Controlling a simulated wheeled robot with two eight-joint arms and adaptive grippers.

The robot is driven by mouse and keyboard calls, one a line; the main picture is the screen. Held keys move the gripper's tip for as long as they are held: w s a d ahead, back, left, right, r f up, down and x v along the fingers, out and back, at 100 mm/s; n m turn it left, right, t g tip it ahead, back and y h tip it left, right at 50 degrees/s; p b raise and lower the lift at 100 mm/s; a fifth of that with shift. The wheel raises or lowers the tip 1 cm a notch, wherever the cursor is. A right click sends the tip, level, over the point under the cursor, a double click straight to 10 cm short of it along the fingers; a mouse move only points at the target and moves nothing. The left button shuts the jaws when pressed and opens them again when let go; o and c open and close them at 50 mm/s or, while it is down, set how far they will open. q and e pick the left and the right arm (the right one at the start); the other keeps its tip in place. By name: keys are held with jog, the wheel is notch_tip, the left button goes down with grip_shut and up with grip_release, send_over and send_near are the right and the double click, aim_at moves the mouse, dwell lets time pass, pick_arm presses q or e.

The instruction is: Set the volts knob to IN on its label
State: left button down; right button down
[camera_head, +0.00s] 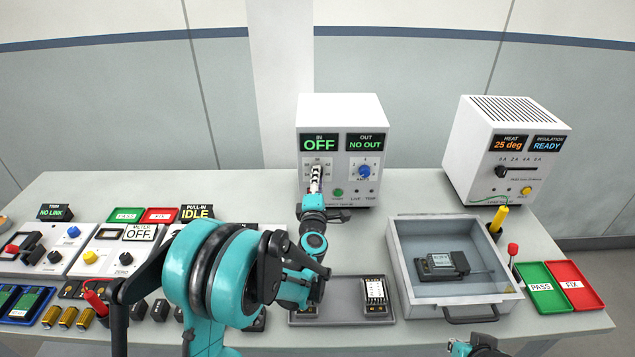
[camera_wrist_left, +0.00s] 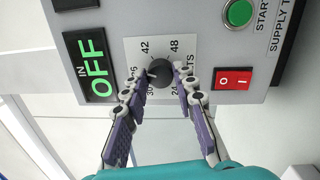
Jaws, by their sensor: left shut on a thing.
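The white power supply (camera_head: 340,112) stands at the back of the table. Its IN display (camera_wrist_left: 90,65) reads OFF in green. The black volts knob (camera_wrist_left: 160,73) sits in a white label with numbers such as 42, 48, 24 and 30 around it. My left gripper (camera_head: 315,180) reaches the supply's front and hides the knob in the head view. In the left wrist view its fingertips (camera_wrist_left: 162,82) are shut on the volts knob from both sides. The knob's pointer direction cannot be made out clearly. Part of my right gripper (camera_head: 475,346) shows at the bottom edge, its jaws unclear.
Beside the volts knob are a green start button (camera_wrist_left: 238,13) and a red rocker switch (camera_wrist_left: 233,80). A blue knob (camera_head: 364,171) sits under the OUT display (camera_head: 366,143), which reads NO OUT.

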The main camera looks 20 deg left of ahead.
pick_arm(q)
jog(key=shift+n+b, duration=0.35)
jog(key=shift+n, duration=1.35)
jog(key=c, duration=1.2)
grip_release()
jog(key=shift+s, duration=0.1)
jog(key=v, duration=1.2)
jog(key=shift+d, duration=0.15)
